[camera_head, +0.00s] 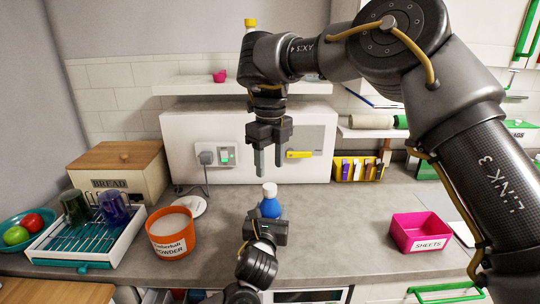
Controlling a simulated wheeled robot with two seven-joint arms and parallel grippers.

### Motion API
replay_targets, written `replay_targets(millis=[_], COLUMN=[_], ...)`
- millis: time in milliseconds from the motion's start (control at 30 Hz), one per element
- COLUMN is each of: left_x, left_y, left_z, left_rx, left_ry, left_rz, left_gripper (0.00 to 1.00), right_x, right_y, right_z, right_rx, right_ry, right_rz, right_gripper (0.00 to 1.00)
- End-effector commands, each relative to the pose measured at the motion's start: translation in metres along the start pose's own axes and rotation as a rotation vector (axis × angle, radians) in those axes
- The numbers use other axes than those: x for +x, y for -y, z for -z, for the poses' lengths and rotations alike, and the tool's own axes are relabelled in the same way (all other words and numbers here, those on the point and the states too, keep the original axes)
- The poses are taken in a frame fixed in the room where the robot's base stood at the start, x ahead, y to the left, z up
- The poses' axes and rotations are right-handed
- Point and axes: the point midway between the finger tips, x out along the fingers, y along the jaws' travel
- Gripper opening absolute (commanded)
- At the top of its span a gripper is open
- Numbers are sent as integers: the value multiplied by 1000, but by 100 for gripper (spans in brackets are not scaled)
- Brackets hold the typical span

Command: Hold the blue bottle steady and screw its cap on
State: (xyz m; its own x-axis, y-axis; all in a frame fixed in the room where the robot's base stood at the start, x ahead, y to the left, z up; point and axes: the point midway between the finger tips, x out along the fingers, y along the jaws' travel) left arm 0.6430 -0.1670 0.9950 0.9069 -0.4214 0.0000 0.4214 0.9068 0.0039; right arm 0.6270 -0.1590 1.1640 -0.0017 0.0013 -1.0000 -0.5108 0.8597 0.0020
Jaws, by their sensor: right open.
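The blue bottle (270,208) stands upright on the grey counter, near the middle. A white cap (269,189) sits on its top; I cannot tell how tightly. My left gripper (265,230) comes up from the bottom edge and is at the near side of the bottle, covering its lower part. Its fingers are hidden, so I cannot tell whether they grip the bottle. My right gripper (268,165) points down, open and empty, with its fingertips a little above the cap in the picture.
An orange powder tub (172,245) stands left of the bottle, by a white disc (187,206). A dish rack (88,240), bread box (122,175) and fruit bowl (22,232) are farther left. A pink box (419,233) is right. Counter between bottle and pink box is clear.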

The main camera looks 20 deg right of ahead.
Motion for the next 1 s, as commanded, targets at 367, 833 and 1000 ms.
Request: replay_targets(millis=[367, 833, 1000], left_x=[0, 0, 0], left_y=[0, 0, 0], left_z=[-1, -1, -1], left_rx=[-1, 0, 0], left_ry=[1, 1, 1], left_rz=[0, 0, 0], left_gripper=[0, 0, 0], right_x=[53, 63, 63], right_y=[0, 0, 0], right_z=[0, 0, 0], right_rx=[0, 1, 1], right_ry=[-2, 0, 0], right_rz=[-2, 0, 0], right_gripper=[50, 50, 27])
